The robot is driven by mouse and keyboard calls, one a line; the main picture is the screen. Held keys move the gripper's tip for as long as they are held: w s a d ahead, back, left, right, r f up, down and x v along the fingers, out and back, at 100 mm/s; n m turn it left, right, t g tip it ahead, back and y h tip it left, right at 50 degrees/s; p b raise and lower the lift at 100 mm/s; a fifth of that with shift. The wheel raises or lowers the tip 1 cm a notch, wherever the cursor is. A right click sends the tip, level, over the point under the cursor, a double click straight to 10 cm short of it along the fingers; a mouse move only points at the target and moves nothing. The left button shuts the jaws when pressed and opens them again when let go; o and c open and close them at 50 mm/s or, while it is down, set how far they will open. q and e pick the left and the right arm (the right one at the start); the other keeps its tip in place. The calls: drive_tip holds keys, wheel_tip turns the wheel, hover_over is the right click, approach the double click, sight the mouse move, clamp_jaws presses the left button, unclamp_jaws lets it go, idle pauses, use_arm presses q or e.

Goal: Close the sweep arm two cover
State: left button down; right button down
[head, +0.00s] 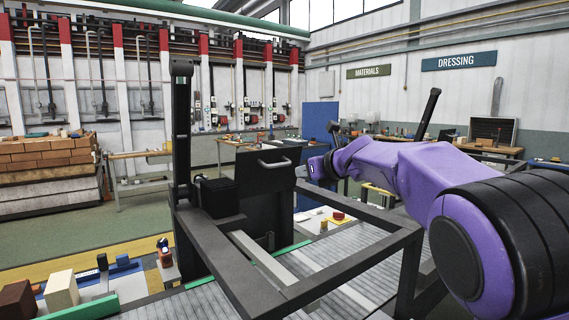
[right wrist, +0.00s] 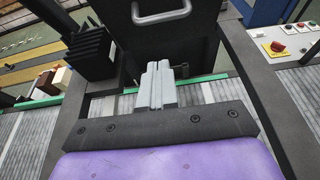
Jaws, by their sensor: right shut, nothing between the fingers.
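A dark upright panel (head: 262,198) with a pale metal bar handle (head: 274,163) stands at the far side of a dark frame; it looks like the sweep arm two cover. The panel (right wrist: 185,45) and its handle (right wrist: 161,12) also show at the top of the right wrist view. My right gripper (head: 302,171) reaches in from the right, just right of the panel's edge in the head view. Its grey fingers (right wrist: 157,85) are together and empty, apart from the handle in the wrist view. I cannot tell how far the cover is open. My left gripper is out of view.
The dark frame (head: 335,268) surrounds a grey roller bed (head: 350,292). A dark post (head: 181,130) and a black ribbed box (head: 217,196) stand left of the panel. Blocks (head: 62,290) lie at lower left.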

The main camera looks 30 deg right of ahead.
drive_tip(key=r+p+x, duration=0.2)
drive_tip(key=p+x, duration=0.2)
drive_tip(key=x, duration=0.5)
drive_tip(key=shift+w, duration=0.7)
